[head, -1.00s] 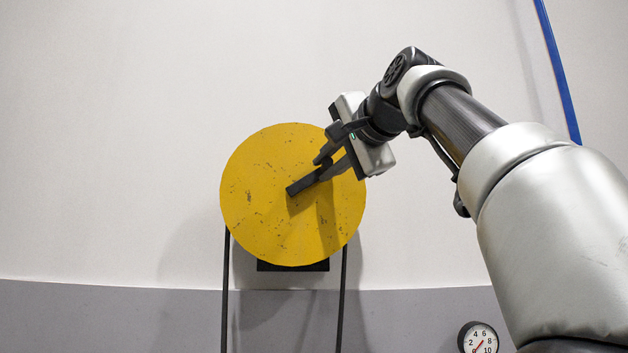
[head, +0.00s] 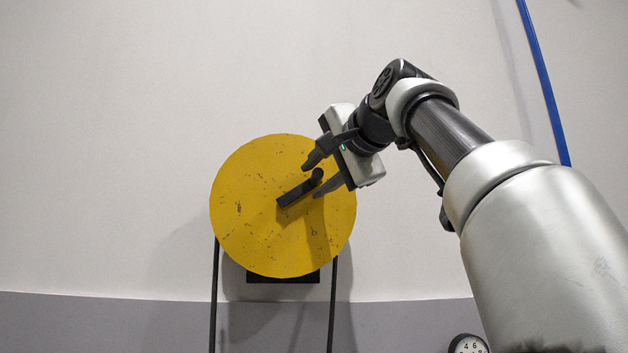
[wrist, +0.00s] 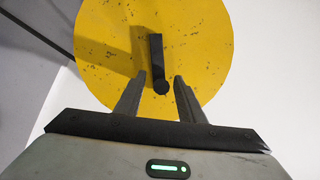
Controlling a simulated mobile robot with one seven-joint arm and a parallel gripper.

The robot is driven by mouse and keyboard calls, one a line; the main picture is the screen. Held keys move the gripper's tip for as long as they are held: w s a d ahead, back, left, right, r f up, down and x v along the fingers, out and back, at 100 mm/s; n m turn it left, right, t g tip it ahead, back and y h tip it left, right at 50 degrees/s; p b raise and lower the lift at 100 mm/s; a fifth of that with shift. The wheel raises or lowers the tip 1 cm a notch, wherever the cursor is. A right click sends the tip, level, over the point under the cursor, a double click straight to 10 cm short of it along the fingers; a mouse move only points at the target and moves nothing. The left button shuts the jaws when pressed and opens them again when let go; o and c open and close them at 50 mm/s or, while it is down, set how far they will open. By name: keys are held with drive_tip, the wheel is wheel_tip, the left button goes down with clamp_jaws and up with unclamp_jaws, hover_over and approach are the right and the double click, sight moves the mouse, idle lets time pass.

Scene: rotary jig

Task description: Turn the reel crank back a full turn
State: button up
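The yellow reel disc (head: 245,215) stands upright against the wall, its face toward me. The black crank (head: 297,192) runs from the disc's middle up and to the right, ending in a round knob (head: 317,174). My gripper (head: 311,180) is open, with its fingers on either side of the knob end. In the wrist view, the crank (wrist: 156,58) points down toward my gripper (wrist: 160,78). The knob (wrist: 161,87) lies between the two fingers, with a visible gap on each side.
Two black lines hang from the disc's sides, and a dark mount (head: 283,276) shows below it. A blue pipe (head: 545,85) runs down the wall at the upper right. A round gauge (head: 468,345) is partly cut off at the bottom. The wall left of the disc is bare.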

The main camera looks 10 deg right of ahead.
drive_tip(key=b+v, duration=0.1)
drive_tip(key=v, duration=1.6)
drive_tip(key=shift+s+r, duration=0.1)
drive_tip(key=shift+c, duration=0.2)
